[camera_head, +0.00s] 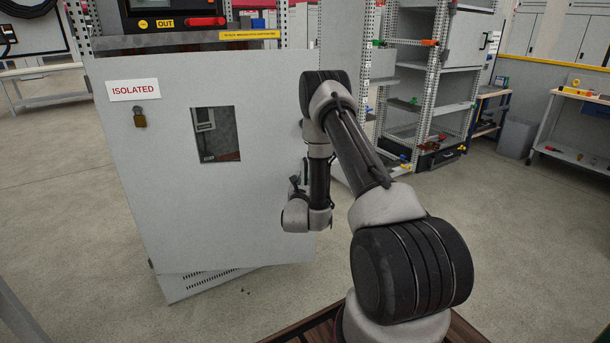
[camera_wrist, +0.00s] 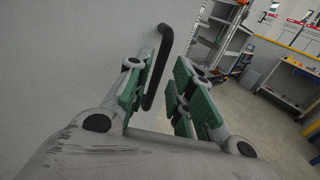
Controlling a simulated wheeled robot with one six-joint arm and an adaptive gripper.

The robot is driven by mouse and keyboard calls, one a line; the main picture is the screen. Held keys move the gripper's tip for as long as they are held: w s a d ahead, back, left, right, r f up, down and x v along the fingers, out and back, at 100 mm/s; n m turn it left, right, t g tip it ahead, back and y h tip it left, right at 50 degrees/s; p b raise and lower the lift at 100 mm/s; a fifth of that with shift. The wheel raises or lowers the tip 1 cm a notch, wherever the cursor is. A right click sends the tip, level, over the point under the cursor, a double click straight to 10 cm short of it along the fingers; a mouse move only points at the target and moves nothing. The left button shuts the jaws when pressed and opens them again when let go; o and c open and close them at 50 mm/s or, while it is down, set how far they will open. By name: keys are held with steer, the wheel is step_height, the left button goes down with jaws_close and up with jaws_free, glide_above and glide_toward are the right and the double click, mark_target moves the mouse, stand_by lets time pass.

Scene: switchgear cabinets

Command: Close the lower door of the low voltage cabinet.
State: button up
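The lower door (camera_head: 225,220) of the low voltage cabinet is a light grey panel with an "ISOLATED" label, a padlock and a small window. Its right side reaches past the vented cabinet base (camera_head: 190,286), so it looks swung partly open. In the wrist view the door (camera_wrist: 70,60) fills the left, with a black bar handle (camera_wrist: 163,55) near its edge. My gripper (camera_wrist: 160,78) is open, its green-padded fingers apart. The handle shows in the gap, nearer the left finger; I cannot tell if they touch. In the head view my arm hides the handle.
The cabinet's upper part (camera_head: 165,35) shows a red handle and an "OUT" label. An open-framed cabinet with shelves (camera_head: 425,90) stands behind to the right. A workbench (camera_head: 575,150) and a grey bin (camera_head: 517,138) are farther right. The floor between is clear.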

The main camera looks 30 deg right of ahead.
steer(key=v, duration=0.4)
steer(key=shift+a, duration=0.15)
